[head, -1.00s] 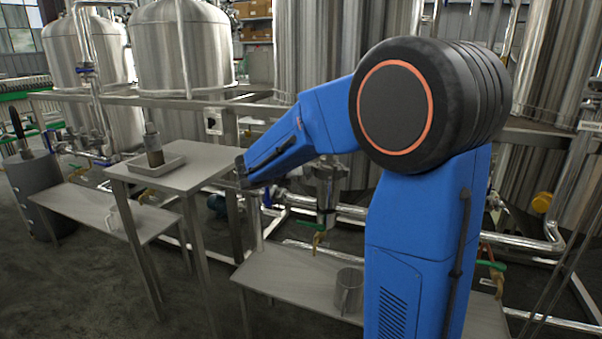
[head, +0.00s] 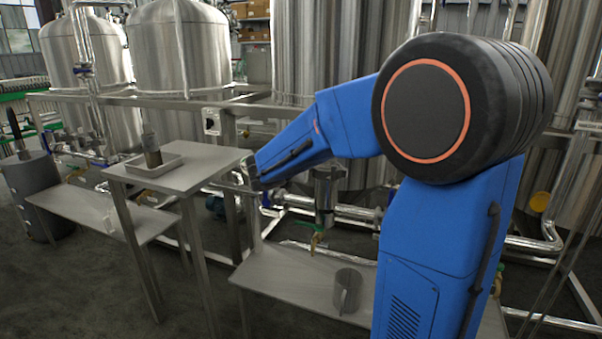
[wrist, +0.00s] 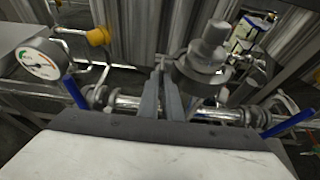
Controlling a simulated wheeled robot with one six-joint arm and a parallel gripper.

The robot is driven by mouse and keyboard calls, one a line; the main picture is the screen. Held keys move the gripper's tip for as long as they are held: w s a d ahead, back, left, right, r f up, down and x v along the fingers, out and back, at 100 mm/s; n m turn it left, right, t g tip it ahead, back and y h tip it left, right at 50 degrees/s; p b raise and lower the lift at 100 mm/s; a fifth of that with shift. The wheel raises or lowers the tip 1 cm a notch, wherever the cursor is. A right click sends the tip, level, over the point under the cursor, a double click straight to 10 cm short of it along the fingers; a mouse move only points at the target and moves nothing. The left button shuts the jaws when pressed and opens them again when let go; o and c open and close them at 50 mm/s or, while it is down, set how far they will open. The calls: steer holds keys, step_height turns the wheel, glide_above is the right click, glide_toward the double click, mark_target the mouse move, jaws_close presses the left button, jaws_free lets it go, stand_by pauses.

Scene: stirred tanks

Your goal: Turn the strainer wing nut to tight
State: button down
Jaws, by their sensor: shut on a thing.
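My gripper (wrist: 166,76) shows in the wrist view as two dark fingers close together. They are shut on a small part beside the steel strainer (wrist: 205,55), which I take to be the wing nut; the fingers mostly hide it, so its angle cannot be read. The strainer is a round steel body with a narrower cylinder on top, just right of the fingertips. In the head view my blue arm reaches left, and the fingers cannot be made out at its end.
In the wrist view a pressure gauge (wrist: 41,60) is at left and blue valve handles (wrist: 290,123) flank a steel pipe. In the head view a table (head: 190,178) bears a tray (head: 172,165), and a steel mug (head: 347,291) stands on a low bench (head: 285,282).

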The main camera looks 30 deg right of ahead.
steer(key=c, duration=1.9)
jaws_free()
steer(key=shift+c, duration=0.2)
